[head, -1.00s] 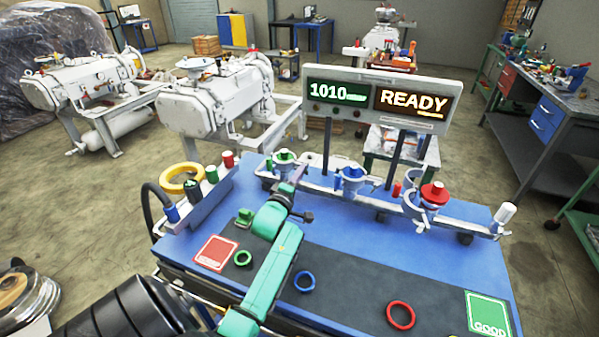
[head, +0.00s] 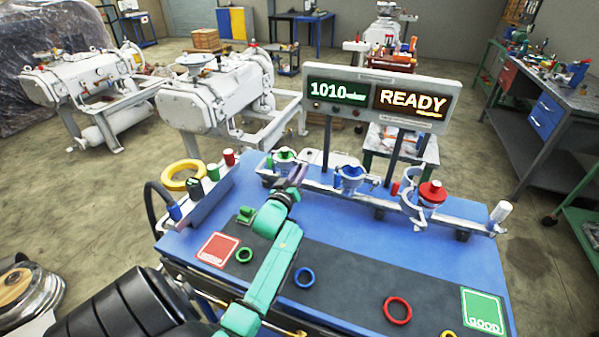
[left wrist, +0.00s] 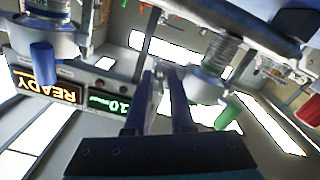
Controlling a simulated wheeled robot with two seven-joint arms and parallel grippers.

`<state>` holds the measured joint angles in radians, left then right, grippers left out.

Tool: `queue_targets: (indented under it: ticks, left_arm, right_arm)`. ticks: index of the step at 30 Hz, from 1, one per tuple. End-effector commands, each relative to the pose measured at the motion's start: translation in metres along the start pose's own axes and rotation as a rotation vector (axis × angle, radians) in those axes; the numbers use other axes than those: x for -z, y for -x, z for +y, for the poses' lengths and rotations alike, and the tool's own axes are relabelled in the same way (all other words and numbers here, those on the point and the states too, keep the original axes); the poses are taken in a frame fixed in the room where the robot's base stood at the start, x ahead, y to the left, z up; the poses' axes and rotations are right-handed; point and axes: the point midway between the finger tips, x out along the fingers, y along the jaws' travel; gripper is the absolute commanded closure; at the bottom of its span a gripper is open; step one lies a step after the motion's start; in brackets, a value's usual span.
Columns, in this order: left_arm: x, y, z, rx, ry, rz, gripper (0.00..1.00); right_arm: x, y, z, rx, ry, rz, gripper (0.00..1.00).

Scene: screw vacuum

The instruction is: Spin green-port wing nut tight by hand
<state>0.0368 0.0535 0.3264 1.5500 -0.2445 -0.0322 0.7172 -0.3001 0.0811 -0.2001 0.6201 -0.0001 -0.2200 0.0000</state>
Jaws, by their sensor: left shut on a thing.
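The green port (head: 284,157) is a pale flange with a green cap at the left end of the rail on the blue bench. My left gripper (head: 297,176) reaches up to its right side. The left wrist view shows the two dark fingers of my left gripper (left wrist: 160,80) close together, beside the port's green part (left wrist: 229,113). They are shut on a small part between their tips, apparently the green-port wing nut, which is mostly hidden. My right gripper is not in view.
The blue port (head: 350,178) and red port (head: 432,192) stand farther right on the rail. A display panel (head: 380,97) reads 1010 and READY. A green ring (head: 244,255), blue ring (head: 304,278) and red ring (head: 397,310) lie on the dark mat.

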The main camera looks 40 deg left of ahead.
Motion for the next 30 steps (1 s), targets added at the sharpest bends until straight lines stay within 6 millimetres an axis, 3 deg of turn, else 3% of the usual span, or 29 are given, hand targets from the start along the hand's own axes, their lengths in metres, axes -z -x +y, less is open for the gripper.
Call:
queue_targets:
  ticks: [21, 30]
  left_arm:
    - [-0.002, 0.0, -0.001, 0.0, -0.671, -0.003, 1.0]
    - [-0.002, 0.0, -0.001, 0.0, -0.868, -0.004, 1.0]
  right_arm:
    - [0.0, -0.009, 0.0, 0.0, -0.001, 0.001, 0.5]
    - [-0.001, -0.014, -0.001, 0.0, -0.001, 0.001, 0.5]
